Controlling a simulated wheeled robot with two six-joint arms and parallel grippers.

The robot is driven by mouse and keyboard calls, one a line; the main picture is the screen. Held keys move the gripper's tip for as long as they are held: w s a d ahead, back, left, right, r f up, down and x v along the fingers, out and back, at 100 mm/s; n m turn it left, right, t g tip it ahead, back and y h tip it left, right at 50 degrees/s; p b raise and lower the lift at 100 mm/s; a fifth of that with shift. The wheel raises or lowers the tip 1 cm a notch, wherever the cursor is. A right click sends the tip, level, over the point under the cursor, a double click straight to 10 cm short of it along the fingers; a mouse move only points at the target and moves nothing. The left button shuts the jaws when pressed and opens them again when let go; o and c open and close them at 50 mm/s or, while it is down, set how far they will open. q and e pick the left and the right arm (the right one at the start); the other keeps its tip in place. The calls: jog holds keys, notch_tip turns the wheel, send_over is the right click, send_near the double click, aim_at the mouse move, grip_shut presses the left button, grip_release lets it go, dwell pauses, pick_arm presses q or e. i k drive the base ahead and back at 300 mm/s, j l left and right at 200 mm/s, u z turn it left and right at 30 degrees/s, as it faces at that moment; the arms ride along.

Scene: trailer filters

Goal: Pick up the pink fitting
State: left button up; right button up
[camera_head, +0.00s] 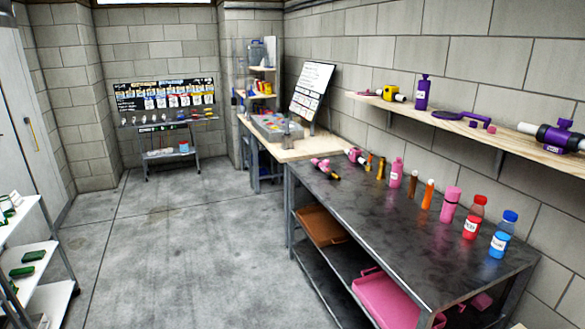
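Two small pink pieces that could be the pink fitting lie toward the far end of the dark metal workbench (400,240). One pink piece (320,164) has a dark and yellow part beside it. Neither of my grippers is in view.
A pink bottle (396,173), a pink cylinder (450,206), a red bottle (474,217) and a blue bottle (502,236) stand on the bench. A pink tray (385,298) is below. A wooden shelf (470,122) hangs above. The floor (190,240) at left is clear.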

aim_at(332, 174)
jog(key=i+z, duration=0.2)
jog(key=i, duration=0.55)
jog(key=i+j+z, duration=0.2)
jog(key=i, duration=0.55)
jog(key=i+j+z, duration=0.15)
jog(key=z, duration=0.6)
